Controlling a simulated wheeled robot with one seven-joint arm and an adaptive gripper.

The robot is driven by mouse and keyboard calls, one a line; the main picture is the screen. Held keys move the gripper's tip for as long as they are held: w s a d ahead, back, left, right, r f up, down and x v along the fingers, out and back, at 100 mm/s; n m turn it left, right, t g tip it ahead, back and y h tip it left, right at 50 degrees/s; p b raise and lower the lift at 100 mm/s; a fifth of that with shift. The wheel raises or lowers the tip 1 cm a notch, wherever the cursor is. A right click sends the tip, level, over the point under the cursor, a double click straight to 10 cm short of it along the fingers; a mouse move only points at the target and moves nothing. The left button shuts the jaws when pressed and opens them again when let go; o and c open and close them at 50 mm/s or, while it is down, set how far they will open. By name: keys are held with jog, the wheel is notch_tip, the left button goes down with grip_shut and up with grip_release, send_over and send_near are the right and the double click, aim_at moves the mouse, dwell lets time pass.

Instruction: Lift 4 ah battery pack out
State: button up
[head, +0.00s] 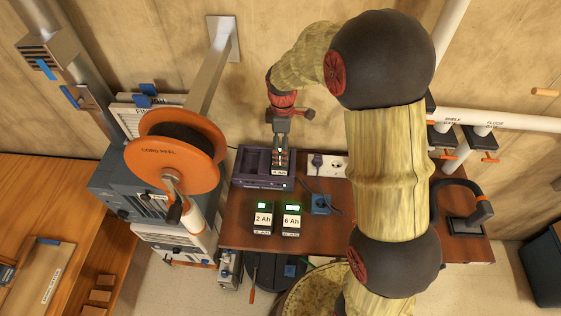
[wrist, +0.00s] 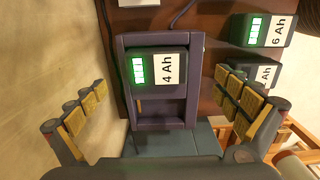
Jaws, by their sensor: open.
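The 4 Ah battery pack (wrist: 159,69) sits in the purple charger (wrist: 193,50), with a lit green display and a white label. In the head view the pack (head: 280,168) is in the right part of the charger (head: 250,166), partly hidden by my gripper. My gripper (head: 281,150) is above the pack. In the wrist view my gripper (wrist: 165,105) has its yellow-padded fingers spread wide, one on each side of the charger. They are open and empty, apart from the pack.
A 2 Ah pack (head: 263,218) and a 6 Ah pack (head: 292,219) stand on the brown bench (head: 335,238) in front of the charger. An orange cord reel (head: 150,165) rises at the left.

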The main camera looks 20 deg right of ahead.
aim_at(280, 156)
jog(key=shift+f, duration=0.95)
jog(key=f, duration=0.3)
jog(key=f+b, duration=0.1)
jog(key=f, duration=0.1)
jog(key=shift+w+a+f, duration=0.1)
jog(key=shift+w+f, duration=0.2)
jog(key=shift+w, duration=0.05)
jog(key=c, duration=1.2)
jog(key=shift+r, duration=0.1)
jog(key=shift+c, duration=0.2)
jog(key=shift+r, duration=0.1)
